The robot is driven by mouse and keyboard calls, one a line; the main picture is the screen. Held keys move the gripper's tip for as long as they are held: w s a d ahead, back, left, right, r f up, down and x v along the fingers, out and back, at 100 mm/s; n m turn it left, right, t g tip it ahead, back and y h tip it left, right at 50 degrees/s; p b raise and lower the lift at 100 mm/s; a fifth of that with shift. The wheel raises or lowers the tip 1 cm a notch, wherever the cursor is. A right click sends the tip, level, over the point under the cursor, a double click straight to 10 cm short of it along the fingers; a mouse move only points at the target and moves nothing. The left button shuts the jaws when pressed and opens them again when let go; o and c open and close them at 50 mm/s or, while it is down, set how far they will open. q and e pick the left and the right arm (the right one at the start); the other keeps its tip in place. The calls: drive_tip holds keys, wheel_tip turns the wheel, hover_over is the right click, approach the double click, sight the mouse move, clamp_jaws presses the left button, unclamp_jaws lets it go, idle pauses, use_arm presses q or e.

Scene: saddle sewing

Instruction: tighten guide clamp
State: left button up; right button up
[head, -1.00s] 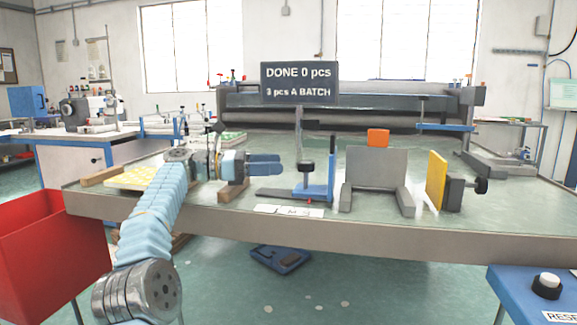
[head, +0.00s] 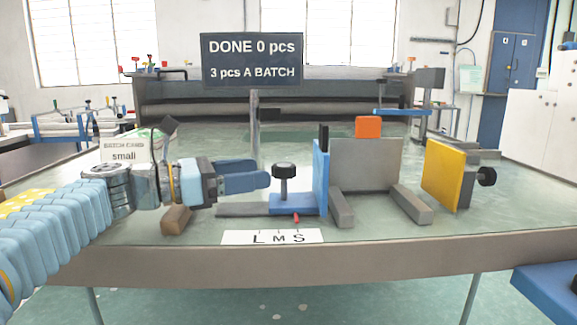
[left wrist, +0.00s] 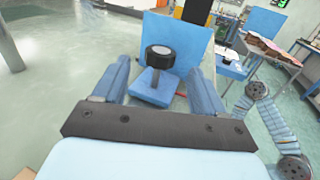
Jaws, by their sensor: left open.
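The guide clamp is a blue upright plate (head: 321,178) on a blue foot (head: 293,204), with a black knob (head: 284,170) on a post. Its red pointer (head: 297,218) is by the S on the white L M S scale (head: 272,237). My left gripper (head: 266,179) is open and level, just left of the knob. In the left wrist view the knob (left wrist: 160,57) lies ahead, between the lines of the two fingers (left wrist: 160,82); I see no contact. My right gripper is not in view.
A grey panel (head: 366,164) with feet stands right of the plate, an orange block (head: 368,127) above it. A yellow plate (head: 443,172) with a black knob stands further right. A card (head: 124,151) reads small. The sign (head: 252,60) reads DONE 0 pcs.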

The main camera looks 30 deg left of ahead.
sight(284, 165)
use_arm(q)
drive_tip(key=x, duration=0.6)
drive_tip(key=shift+w+d+p, duration=0.2)
drive_tip(key=shift+w+p, duration=0.05)
drive_tip(key=shift+p, duration=0.05)
drive_tip(key=shift+c, duration=0.3)
drive_tip(key=c, duration=0.9)
drive_tip(key=shift+r+m+g+h+p, duration=0.15)
drive_tip(key=shift+m+g+h+p, duration=0.25)
drive_tip(key=shift+p, duration=0.1)
drive_tip(key=shift+m+g+h+p, duration=0.4)
drive_tip(key=shift+m+g+h, duration=0.2)
drive_tip(key=shift+g+h, duration=0.1)
drive_tip(key=shift+m+g+h, duration=0.7)
drive_tip(key=shift+g, duration=0.2)
drive_tip(key=shift+m+g+h, duration=1)
drive_tip(key=shift+m+g, duration=0.4)
drive_tip(key=shift+g, duration=0.5)
